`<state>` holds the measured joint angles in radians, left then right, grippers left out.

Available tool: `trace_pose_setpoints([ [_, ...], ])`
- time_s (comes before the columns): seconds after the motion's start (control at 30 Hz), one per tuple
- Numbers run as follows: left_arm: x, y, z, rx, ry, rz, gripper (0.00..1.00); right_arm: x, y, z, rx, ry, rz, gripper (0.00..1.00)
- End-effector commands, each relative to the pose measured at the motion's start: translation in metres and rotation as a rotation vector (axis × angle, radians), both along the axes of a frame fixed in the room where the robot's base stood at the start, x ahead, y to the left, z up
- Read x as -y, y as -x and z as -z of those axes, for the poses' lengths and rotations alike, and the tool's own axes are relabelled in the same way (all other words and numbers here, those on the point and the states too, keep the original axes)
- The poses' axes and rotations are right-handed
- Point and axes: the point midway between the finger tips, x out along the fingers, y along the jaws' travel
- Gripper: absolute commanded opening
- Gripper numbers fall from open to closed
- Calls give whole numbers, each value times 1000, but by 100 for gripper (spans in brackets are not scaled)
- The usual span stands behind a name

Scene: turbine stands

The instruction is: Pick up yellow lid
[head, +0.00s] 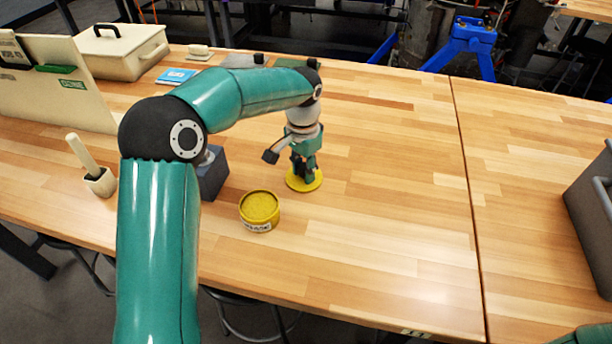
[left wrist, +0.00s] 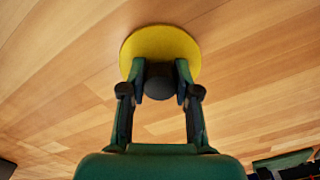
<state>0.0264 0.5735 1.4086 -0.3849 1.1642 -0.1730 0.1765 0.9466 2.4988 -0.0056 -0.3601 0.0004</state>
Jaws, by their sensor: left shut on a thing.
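The yellow lid (head: 313,184) is a flat round disc on or just above the wooden table in the head view. It also shows in the left wrist view (left wrist: 160,42), with a dark round knob (left wrist: 158,84) at its middle. My left gripper (head: 304,174) points down over the lid; in the left wrist view its fingers (left wrist: 159,80) are shut on the knob. A round yellow tin (head: 259,211) with a label stands open to the left of the lid, filled with yellow stuff. My right gripper is not in view.
A dark grey box (head: 212,175) stands left of the tin, partly behind my arm. A mortar with pestle (head: 98,180) is at the far left. A grey bin (head: 597,215) is at the right. The table's middle right is clear.

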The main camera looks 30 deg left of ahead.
Motion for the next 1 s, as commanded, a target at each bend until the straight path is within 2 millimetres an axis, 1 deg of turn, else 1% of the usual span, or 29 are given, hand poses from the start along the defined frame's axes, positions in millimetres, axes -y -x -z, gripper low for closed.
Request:
trace_pose_setpoints([
  [0.03, 2, 5, 11, -25, 4, 4, 0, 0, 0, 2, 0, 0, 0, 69],
  [0.17, 2, 5, 11, -26, 4, 3, 0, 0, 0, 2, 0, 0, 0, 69],
  [0.33, 2, 5, 6, -27, 4, 3, 0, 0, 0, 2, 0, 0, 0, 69],
  [0.47, 3, 4, -4, -25, 4, 3, 0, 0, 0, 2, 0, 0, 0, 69],
  [0.57, 2, 4, -20, -20, 3, 2, 0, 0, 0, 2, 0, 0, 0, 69],
  [0.67, 2, 2, -41, -14, 4, 2, 0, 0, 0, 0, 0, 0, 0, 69],
  [0.83, 2, 2, -89, -10, 4, 2, 0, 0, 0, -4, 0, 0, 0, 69],
  [1.0, 2, 2, -138, -9, 3, 2, 0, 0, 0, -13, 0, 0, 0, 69],
])
